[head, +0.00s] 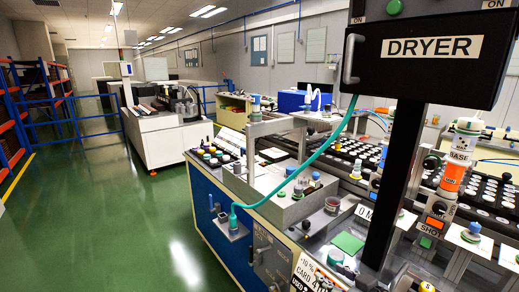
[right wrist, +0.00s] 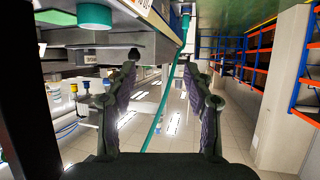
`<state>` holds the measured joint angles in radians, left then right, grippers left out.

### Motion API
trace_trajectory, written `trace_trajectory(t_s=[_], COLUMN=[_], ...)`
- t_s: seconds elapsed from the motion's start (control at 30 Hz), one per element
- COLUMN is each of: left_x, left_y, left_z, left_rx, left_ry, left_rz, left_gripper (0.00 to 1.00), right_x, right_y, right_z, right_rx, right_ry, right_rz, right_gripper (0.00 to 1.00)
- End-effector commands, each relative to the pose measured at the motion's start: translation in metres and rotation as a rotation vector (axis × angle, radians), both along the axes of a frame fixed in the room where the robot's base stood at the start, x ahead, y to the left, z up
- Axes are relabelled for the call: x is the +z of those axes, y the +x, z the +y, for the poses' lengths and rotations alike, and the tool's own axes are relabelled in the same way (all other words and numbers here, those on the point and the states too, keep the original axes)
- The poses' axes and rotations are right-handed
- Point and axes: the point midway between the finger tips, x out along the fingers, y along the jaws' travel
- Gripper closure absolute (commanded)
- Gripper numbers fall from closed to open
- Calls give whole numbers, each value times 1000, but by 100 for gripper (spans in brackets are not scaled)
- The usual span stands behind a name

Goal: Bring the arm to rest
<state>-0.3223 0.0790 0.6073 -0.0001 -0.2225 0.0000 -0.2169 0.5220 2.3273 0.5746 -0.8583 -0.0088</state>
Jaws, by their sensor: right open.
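My right gripper (right wrist: 160,72) shows in the right wrist view, its two dark fingers spread wide apart. It is open, and I see nothing held between the fingers. A green hose (right wrist: 166,85) runs through the picture behind the gap between the fingers; I cannot tell how far beyond them it is. In the head view I cannot clearly make out the right gripper. My left gripper is in neither view.
In the head view a black box labelled DRYER (head: 432,48) stands at upper right. The green hose (head: 300,172) arcs over the crowded workbench (head: 215,208). Green floor (head: 110,215) is clear at left, beside blue-and-orange shelving (head: 10,125). A white machine (head: 160,140) stands farther back.

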Motion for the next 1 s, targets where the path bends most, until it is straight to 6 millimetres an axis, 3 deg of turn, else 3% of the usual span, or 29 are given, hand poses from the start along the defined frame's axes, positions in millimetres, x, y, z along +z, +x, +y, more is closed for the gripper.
trace_trajectory(t_s=[0.1,0.4,0.57,0.7,0.8,1.0], left_x=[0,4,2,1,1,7], left_y=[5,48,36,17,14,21], left_z=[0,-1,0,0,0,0], left_rx=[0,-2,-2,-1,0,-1], left_ry=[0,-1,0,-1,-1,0], left_rz=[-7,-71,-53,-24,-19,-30], left_gripper=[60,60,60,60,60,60], right_x=[-26,-94,-126,-150,-162,-233], right_y=[-16,-73,-117,-162,-198,-186], right_z=[-2,-18,-30,-42,-49,-58], right_rx=[-30,-137,-215,-292,-351,-358], right_ry=[-31,-138,-197,-245,-276,-286], right_rz=[82,342,512,674,797,836], right_gripper=[48,48,48,48,48,48])
